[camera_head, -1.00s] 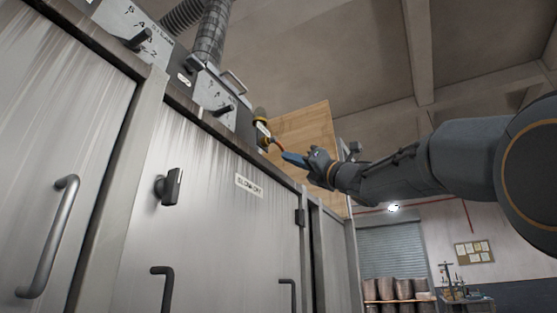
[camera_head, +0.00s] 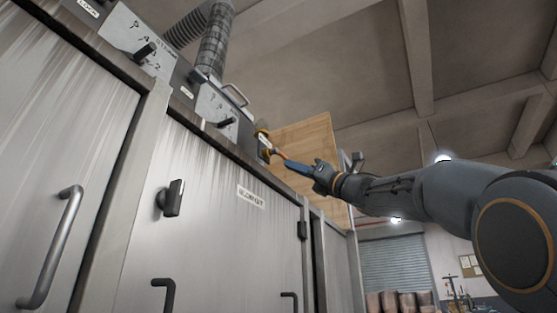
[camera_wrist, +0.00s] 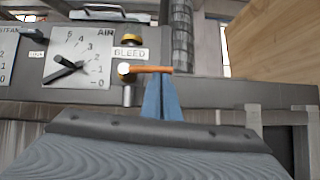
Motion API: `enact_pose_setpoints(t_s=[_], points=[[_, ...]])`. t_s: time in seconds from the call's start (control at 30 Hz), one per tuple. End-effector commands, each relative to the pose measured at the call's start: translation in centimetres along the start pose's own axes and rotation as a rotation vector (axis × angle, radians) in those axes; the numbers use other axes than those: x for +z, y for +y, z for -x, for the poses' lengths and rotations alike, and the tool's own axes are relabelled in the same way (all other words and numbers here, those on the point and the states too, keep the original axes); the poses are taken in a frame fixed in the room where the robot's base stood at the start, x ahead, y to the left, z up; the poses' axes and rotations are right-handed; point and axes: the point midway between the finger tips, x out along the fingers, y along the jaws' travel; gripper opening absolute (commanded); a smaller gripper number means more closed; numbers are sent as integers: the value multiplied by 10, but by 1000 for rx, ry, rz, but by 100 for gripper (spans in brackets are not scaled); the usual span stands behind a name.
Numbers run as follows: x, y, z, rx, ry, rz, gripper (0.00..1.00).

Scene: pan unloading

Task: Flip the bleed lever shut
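The bleed lever (camera_wrist: 152,69) is a short orange bar with a pale round pivot at its left end. It lies roughly level in the wrist view, just below the BLEED label (camera_wrist: 130,54). It also shows as a small orange piece in the head view (camera_head: 278,154). My gripper (camera_wrist: 167,78) has its blue fingers together, with their tips at the right end of the lever. In the head view, my gripper (camera_head: 288,161) reaches the lever from the right. The tips look in contact with it, but I cannot tell whether the lever is between them.
A yellow-collared fitting (camera_wrist: 131,39) sits above the lever. The AIR dial (camera_wrist: 78,58) with a black pointer is to its left. A wooden panel (camera_head: 308,140) stands behind my gripper. The steel cabinet (camera_head: 225,170) with handles fills the area below.

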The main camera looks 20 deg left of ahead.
Motion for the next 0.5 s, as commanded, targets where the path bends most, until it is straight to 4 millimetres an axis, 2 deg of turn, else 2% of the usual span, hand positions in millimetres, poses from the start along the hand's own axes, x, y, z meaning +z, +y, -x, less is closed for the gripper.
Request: enact_pose_setpoints(t_s=[0.27, 0.5], points=[[-2, -1, 2, -1, 0, -1, 0], [-14, -3, 13, -1, -1, 0, 0]])
